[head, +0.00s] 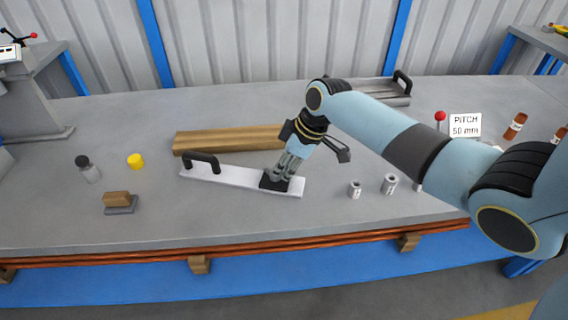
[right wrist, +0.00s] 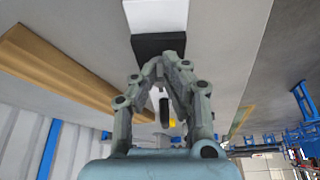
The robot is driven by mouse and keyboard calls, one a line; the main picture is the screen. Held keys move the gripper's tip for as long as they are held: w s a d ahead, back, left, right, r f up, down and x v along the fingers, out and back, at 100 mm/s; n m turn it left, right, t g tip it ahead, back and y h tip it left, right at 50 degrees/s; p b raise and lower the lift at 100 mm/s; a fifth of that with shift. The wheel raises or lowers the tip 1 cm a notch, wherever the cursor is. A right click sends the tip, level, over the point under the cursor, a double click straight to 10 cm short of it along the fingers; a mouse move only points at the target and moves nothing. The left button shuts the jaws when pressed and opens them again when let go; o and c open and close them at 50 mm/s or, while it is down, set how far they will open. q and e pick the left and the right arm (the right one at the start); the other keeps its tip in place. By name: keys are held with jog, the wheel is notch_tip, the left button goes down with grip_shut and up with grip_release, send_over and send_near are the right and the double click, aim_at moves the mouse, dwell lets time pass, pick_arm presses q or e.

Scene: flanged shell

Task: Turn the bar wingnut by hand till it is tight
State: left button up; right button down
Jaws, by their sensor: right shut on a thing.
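A pale flat bar (head: 232,178) lies on the bench with a black handle (head: 203,157) at its left end. A black block (head: 271,182) sits on the bar near its right end; it also shows in the right wrist view (right wrist: 158,46). My right gripper (head: 285,174) reaches down onto the block, its fingertips closed together there. In the right wrist view the fingers (right wrist: 163,66) meet at the block's edge. The wingnut is hidden between or behind the fingers, so its angle cannot be told. My left gripper is not in view.
A wooden beam (head: 228,139) lies just behind the bar. A yellow cap (head: 135,161), a grey bottle (head: 88,169) and a brown block (head: 119,202) stand at left. Metal cylinders (head: 389,184) stand at right, below my arm. The bench front is clear.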

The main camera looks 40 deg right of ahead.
jog(key=m+p, duration=0.1)
jog(key=p, duration=0.1)
jog(key=m+h+p, duration=0.1)
jog(key=m, duration=0.1)
jog(key=m+p, duration=0.2)
jog(key=shift+s+a+r+t+h+p, duration=0.1)
jog(key=shift+s+a+t+h+p, duration=0.2)
jog(key=shift+a+h, duration=0.1)
jog(key=shift+a+m+h+p, duration=0.2)
jog(key=shift+m+h+p, duration=0.2)
jog(key=shift+m+p, duration=0.7)
jog(key=shift+w+a+f+m+h+p, duration=0.1)
jog(key=shift+m+h+p, duration=0.2)
jog(key=shift+m, duration=0.45)
jog(key=shift+a+f+m+h+p, duration=0.1)
jog(key=shift+m+h+p, duration=0.2)
jog(key=shift+m, duration=0.45)
jog(key=c, duration=1.5)
grip_release()
jog(key=shift+o, duration=0.2)
jog(key=v, duration=1.2)
